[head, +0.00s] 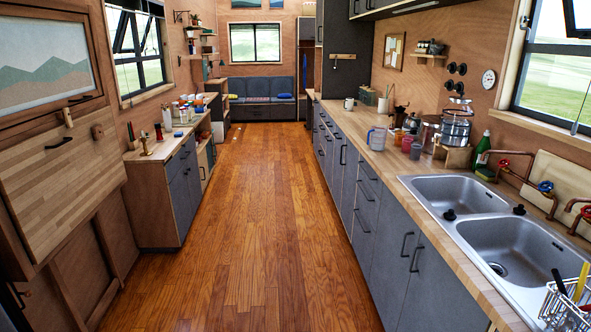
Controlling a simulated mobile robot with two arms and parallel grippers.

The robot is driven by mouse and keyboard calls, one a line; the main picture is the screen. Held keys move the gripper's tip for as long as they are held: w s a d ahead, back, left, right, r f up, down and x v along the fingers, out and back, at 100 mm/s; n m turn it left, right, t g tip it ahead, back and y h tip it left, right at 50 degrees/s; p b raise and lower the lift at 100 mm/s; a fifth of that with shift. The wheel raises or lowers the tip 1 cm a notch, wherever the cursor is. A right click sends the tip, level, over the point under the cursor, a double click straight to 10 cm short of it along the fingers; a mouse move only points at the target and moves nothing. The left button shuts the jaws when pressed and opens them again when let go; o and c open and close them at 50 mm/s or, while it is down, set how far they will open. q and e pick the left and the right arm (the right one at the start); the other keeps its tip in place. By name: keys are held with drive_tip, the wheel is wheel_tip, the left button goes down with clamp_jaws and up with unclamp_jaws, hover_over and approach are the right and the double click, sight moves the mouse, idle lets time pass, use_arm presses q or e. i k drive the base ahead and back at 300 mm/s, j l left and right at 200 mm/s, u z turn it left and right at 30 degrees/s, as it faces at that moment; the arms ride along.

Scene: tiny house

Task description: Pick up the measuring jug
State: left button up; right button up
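The measuring jug (377,138) is a clear, bluish see-through jug with a handle. It stands upright on the wooden counter (384,158) on the right side, near the front edge and beyond the sink. A red cup and a pinkish cup stand just to its right. Neither of my grippers shows in the head view, so their state and distance from the jug cannot be seen.
A double sink (480,235) fills the near right counter, with a wire dish rack (565,308) at its corner. The wooden floor (243,215) between the cabinets is clear.

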sight(378, 132)
drive_tip(key=i+z, duration=0.15)
drive_tip(key=i, duration=0.75)
drive_tip(key=i+j+z, duration=0.15)
drive_tip(key=i, duration=0.8)
